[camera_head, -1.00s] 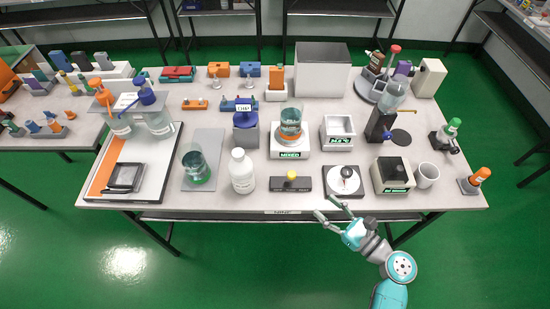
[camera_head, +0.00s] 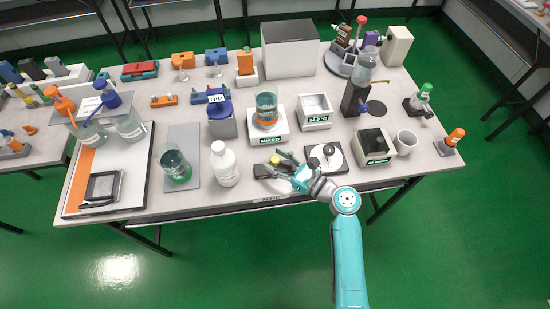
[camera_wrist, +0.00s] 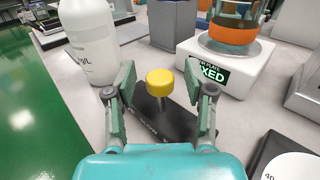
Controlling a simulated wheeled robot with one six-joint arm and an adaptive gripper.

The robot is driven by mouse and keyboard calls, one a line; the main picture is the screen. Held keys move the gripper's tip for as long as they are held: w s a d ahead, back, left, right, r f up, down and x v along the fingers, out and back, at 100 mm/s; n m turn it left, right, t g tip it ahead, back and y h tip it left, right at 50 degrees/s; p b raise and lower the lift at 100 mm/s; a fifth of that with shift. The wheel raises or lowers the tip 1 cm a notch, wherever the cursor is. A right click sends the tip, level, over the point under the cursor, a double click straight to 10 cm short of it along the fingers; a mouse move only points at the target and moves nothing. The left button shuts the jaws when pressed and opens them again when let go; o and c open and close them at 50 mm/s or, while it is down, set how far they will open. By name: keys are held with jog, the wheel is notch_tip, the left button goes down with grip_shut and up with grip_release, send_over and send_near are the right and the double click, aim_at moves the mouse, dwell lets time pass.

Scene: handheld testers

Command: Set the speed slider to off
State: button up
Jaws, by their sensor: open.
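The speed slider is a dark flat base (camera_head: 261,171) with a yellow knob (camera_head: 275,160) on a short metal stem, near the front edge of the table. In the wrist view the yellow knob (camera_wrist: 160,80) stands upright above the dark base (camera_wrist: 165,122), whose printed lettering is too small to read. My gripper (camera_head: 277,163) is open over the slider. In the wrist view its two fingers (camera_wrist: 158,88) stand on either side of the knob, with a gap on both sides. Part of the base is hidden by my gripper.
A white bottle (camera_head: 224,165) stands close left of the slider. A white device labelled MIXED (camera_head: 268,138) with a beaker (camera_head: 266,108) is just behind. A pale dial unit (camera_head: 324,158) sits close to the right. The table front edge is near.

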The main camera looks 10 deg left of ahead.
jog(key=shift+w+a, duration=0.15)
jog(key=shift+a, duration=0.1)
grip_shut()
jog(key=shift+a, duration=0.1)
jog(key=shift+s+a, duration=0.2)
jog(key=shift+a, duration=0.45)
jog(key=shift+s+a, duration=0.25)
jog(key=shift+a, duration=0.4)
jog(key=shift+s+a, duration=0.2)
jog(key=shift+a, duration=0.45)
grip_release()
jog(key=shift+a, duration=0.1)
